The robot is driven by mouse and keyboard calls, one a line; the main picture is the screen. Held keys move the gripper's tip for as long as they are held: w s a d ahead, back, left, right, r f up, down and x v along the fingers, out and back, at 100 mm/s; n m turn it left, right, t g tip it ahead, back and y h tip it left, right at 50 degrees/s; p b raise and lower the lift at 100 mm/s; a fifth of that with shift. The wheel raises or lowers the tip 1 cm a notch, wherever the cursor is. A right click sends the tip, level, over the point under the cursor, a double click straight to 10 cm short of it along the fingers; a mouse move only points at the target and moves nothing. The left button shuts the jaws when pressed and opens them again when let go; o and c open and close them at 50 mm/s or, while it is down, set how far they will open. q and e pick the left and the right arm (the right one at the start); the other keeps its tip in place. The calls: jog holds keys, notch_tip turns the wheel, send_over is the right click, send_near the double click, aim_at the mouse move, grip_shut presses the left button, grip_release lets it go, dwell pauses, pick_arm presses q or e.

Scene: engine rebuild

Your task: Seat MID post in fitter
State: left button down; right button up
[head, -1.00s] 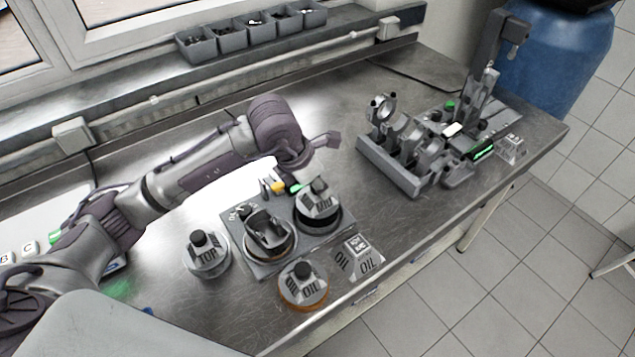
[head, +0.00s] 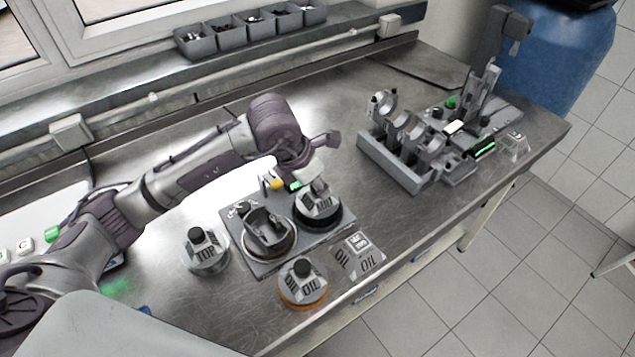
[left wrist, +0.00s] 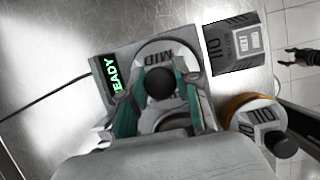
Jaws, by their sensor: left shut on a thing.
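The MID post (head: 317,207), a grey round piece marked MID, is at the right end of the fitter (head: 262,268), a grey block. It is upright, over a dark round seat; I cannot tell whether it is fully down. In the left wrist view its black knob (left wrist: 160,83) is between the teal-padded fingers of my left gripper (left wrist: 160,100), shut on it. The fitter's display (left wrist: 112,75) reads READY, partly cut. A dark gripper, apparently my right one (left wrist: 297,57), is at the right edge, its jaws unclear.
A piston-like part (head: 265,230) sits on the fitter beside the MID post. The TOP post (head: 205,253) stands left, the OIL post (head: 303,285) in front, and a labelled OIL block (head: 360,258) right. A grey rack (head: 390,165) stands further right, with bare bench between.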

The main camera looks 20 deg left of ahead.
pick_arm(q)
jog(key=shift+c, duration=1.8)
grip_release()
jog(key=shift+r+p, duration=1.45)
jog(key=shift+r, duration=1.7)
jog(key=shift+f, duration=0.1)
